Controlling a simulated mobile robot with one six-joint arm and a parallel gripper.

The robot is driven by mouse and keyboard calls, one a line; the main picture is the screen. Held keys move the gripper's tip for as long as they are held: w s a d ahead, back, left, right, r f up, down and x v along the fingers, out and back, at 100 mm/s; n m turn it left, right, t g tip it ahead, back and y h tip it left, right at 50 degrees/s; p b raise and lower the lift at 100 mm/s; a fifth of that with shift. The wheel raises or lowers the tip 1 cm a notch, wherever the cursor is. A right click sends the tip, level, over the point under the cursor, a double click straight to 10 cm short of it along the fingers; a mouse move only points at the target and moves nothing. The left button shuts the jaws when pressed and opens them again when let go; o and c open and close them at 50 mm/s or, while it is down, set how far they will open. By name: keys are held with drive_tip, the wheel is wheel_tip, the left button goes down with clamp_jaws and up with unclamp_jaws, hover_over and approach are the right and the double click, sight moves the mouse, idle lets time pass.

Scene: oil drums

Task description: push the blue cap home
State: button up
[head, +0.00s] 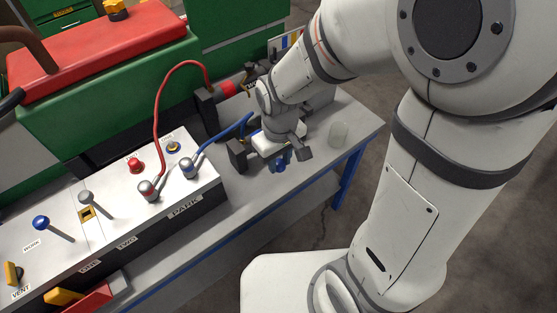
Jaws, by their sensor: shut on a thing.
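A blue hose (222,142) runs from a metal fitting (189,168) on the panel up to the right and passes out of sight behind my wrist. I cannot tell how the cap is seated.
A dark block (237,155) stands close left of my gripper. The sloped panel (105,222) with levers, labels and a red hose (158,110) fills the left. A green and red machine (110,80) stands behind.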

sight(279, 162)
wheel_tip(279, 162, up, 16)
drive_tip(key=p, duration=1.2)
drive_tip(key=a+p, duration=0.2)
drive_tip(key=a, duration=3)
drive_tip(key=shift+r, duration=0.1)
